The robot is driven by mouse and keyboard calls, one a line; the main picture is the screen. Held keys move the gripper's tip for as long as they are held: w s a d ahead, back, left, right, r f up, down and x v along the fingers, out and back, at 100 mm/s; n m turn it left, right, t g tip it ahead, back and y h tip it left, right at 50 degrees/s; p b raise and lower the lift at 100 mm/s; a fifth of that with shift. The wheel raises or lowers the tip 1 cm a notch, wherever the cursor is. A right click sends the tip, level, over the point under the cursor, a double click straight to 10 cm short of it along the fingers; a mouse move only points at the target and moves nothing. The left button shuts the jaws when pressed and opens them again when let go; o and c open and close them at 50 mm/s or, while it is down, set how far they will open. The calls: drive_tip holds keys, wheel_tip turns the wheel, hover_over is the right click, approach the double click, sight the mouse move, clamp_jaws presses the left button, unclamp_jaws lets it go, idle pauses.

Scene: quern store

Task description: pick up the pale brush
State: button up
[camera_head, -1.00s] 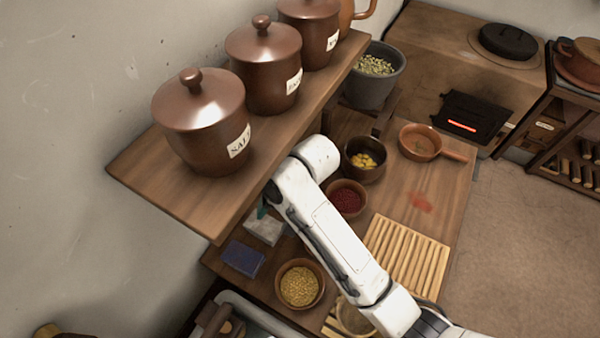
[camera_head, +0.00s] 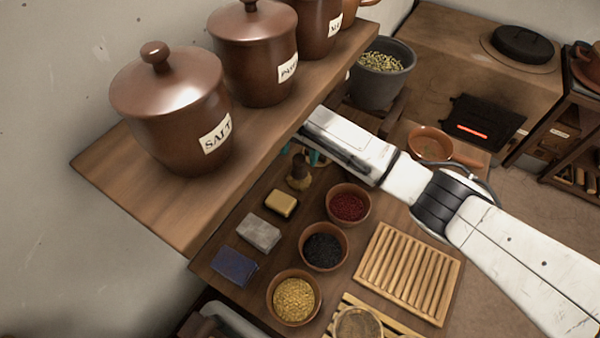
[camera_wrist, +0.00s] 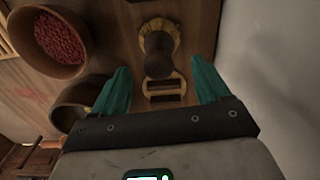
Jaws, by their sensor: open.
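A brush (camera_wrist: 158,50) with a dark knobbed handle and pale straw-coloured bristles is in the wrist view, just beyond my gripper (camera_wrist: 162,86). It also shows in the head view (camera_head: 299,172), on the counter below the shelf. A pale wooden slotted piece (camera_wrist: 165,88) shows between my teal fingers; I cannot tell whether it is another brush or what it is. My gripper is open and holds nothing. In the head view my gripper is mostly hidden by my arm and the shelf; only bits of teal show.
A shelf (camera_head: 130,190) with lidded jars overhangs the counter. A red-filled bowl (camera_head: 348,204), a black-filled bowl (camera_head: 323,246), a yellow block (camera_head: 281,204), a grey block (camera_head: 259,232) and a blue block (camera_head: 234,266) stand near the brush. A slatted rack (camera_head: 408,273) lies to the right.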

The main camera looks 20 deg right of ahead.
sight(300, 166)
drive_tip(key=shift+s+f, duration=0.1)
drive_tip(key=shift+f, duration=2.95)
drive_tip(key=c, duration=1.2)
